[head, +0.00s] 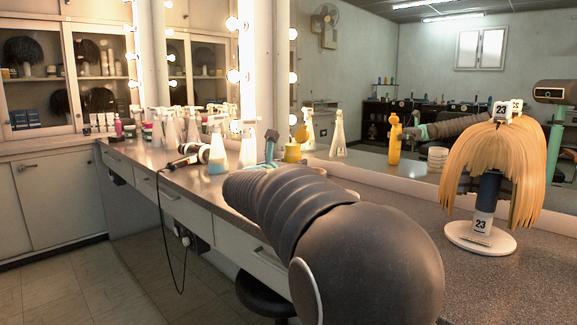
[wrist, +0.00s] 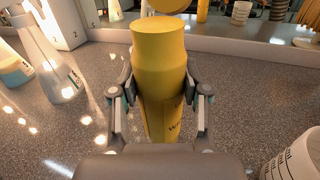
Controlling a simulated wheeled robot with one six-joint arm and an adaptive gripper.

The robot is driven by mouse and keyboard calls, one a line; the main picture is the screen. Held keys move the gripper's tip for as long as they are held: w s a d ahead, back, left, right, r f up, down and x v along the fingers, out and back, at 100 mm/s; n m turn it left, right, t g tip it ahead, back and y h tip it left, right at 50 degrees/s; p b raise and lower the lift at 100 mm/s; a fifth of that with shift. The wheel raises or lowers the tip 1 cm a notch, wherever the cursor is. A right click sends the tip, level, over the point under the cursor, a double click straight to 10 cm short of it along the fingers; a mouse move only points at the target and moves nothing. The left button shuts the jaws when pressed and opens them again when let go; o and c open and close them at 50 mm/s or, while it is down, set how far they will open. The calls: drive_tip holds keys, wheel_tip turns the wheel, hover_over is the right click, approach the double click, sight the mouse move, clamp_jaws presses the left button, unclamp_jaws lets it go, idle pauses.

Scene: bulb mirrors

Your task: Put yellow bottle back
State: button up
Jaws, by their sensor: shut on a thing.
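The yellow bottle (wrist: 160,75) stands between the two fingers of my gripper (wrist: 160,92) in the wrist view, with a finger pressed on each side. Dark lettering shows low on its front. My gripper is shut on it. In the head view the yellow bottle (head: 292,152) shows only in part beyond my arm, near the mirror. Its reflection, with my gripper's, shows in the mirror. Whether its base touches the counter cannot be told, as my gripper hides its lower end in the wrist view.
White spray bottles (head: 218,148) stand left of the gripper on the counter (wrist: 90,140). A white printed cup (wrist: 293,155) is at the lower right in the wrist view. A blond wig (head: 492,165) on a stand (head: 480,239) is at the right. The mirror runs along the back.

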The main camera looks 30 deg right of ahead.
drive_tip(key=o, duration=1.3)
drive_tip(key=shift+c, duration=0.2)
drive_tip(key=v, duration=1.2)
drive_tip(key=shift+b, duration=0.35)
drive_tip(key=shift+r, duration=0.1)
